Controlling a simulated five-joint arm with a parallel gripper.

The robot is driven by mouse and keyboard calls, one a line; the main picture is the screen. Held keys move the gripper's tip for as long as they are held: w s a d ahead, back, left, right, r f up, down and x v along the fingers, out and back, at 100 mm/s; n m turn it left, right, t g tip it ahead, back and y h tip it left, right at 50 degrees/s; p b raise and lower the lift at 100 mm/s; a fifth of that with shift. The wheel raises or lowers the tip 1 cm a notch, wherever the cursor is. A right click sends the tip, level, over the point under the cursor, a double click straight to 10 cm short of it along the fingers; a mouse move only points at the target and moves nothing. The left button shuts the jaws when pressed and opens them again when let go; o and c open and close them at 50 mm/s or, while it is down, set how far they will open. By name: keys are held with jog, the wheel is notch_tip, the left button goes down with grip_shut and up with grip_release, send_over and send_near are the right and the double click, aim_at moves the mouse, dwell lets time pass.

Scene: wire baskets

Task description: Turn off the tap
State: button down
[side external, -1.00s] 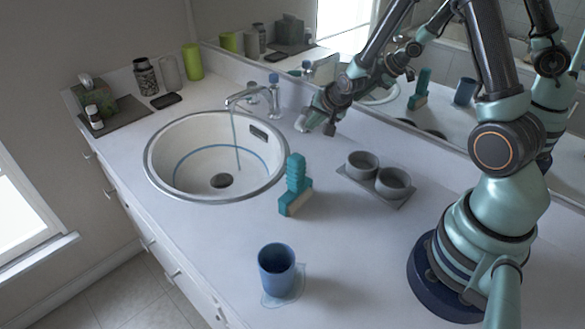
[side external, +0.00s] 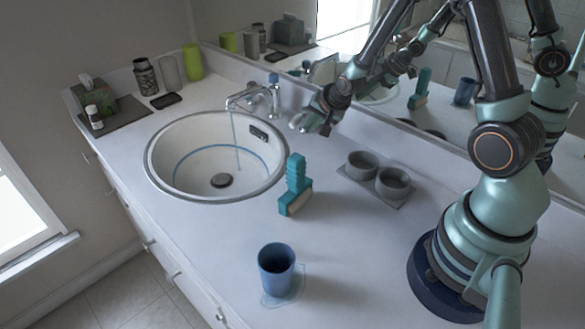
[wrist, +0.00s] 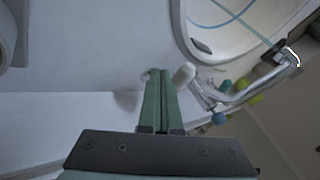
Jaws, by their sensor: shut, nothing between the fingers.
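The chrome tap (side external: 245,98) stands at the back right rim of the sink, and its spout points left over the basin. A thin stream of water (side external: 236,140) falls from it. In the wrist view the tap (wrist: 245,93) lies right of my fingers, and a pale rounded knob or lever end (wrist: 184,73) is close beside the fingertips. My gripper (side external: 298,125) is to the right of the tap, low over the counter, apart from it in the side view. In the wrist view my gripper (wrist: 157,73) has its green fingers together and empty.
The round white sink (side external: 160,185) is left of my gripper. A teal brush (side external: 297,175) stands on the counter in front. Two grey cups (side external: 378,172) sit on a tray to the right. A blue cup (side external: 277,268) is nearer the camera. The mirror wall is behind.

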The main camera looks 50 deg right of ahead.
jog(key=s, duration=0.2)
jog(key=shift+s+d+r, duration=0.2)
jog(key=shift+s+r, duration=0.05)
jog(key=shift+s, duration=0.15)
jog(key=a+v, duration=0.1)
jog(key=v, duration=0.7)
jog(key=shift+a+r, duration=0.25)
jog(key=shift+r, duration=0.05)
jog(key=c, duration=1.5)
grip_release()
jog(key=shift+r, duration=0.15)
jog(key=o, duration=0.9)
jog(key=shift+w+r, duration=0.15)
jog(key=shift+w, duration=0.15)
jog(key=m+g+y, duration=0.2)
jog(key=m+g, duration=0.1)
jog(key=g, duration=0.4)
send_near(296, 118)
notch_tip(296, 118, down, 9)
jog(key=shift+w+a+r, duration=0.1)
jog(key=shift+w, duration=0.05)
